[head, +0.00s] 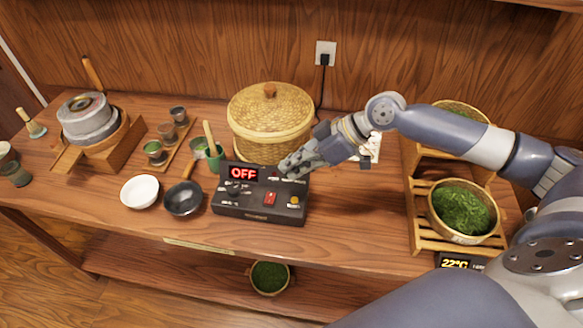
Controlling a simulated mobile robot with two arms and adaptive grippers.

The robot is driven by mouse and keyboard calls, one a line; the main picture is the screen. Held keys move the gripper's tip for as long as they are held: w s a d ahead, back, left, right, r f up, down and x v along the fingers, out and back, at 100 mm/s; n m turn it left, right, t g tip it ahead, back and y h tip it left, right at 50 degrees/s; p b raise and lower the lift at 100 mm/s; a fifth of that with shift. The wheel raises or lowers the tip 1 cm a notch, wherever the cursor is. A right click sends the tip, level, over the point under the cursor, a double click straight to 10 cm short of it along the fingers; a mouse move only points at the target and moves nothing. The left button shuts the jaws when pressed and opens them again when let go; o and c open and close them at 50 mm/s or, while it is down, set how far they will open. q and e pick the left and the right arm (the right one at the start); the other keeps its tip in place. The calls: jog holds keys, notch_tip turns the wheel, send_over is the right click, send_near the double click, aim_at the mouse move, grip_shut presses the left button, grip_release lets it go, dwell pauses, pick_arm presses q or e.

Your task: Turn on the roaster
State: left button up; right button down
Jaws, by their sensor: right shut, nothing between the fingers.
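The roaster's dark control box (258,212) sits near the front edge of the wooden table, with its display (243,174) lit red and reading OFF. A red switch (270,198) and a yellow button (294,201) show on its sloped face. A woven lidded basket (268,112) stands right behind the box. My right gripper (287,167) is shut and empty, just above the box's upper right edge. I cannot tell whether its fingertips touch the box. My left gripper is not in view.
A white bowl (140,191) and a dark pan (184,198) lie left of the box. A stone mill (89,121) stands farther left. A wooden rack with a basket of green leaves (463,210) is at the right. The table between box and rack is clear.

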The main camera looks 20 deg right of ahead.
jog(key=p, duration=0.3)
send_over(272, 201)
jog(key=f, duration=0.5)
jog(key=shift+w+f, duration=0.2)
jog(key=shift+w, duration=0.05)
notch_tip(272, 201, down, 2)
jog(key=shift+s+f, duration=0.15)
jog(key=shift+f, duration=0.1)
jog(key=shift+s+d+f+p, duration=0.1)
jog(key=shift+f+p, duration=0.25)
jog(key=shift+f, duration=0.35)
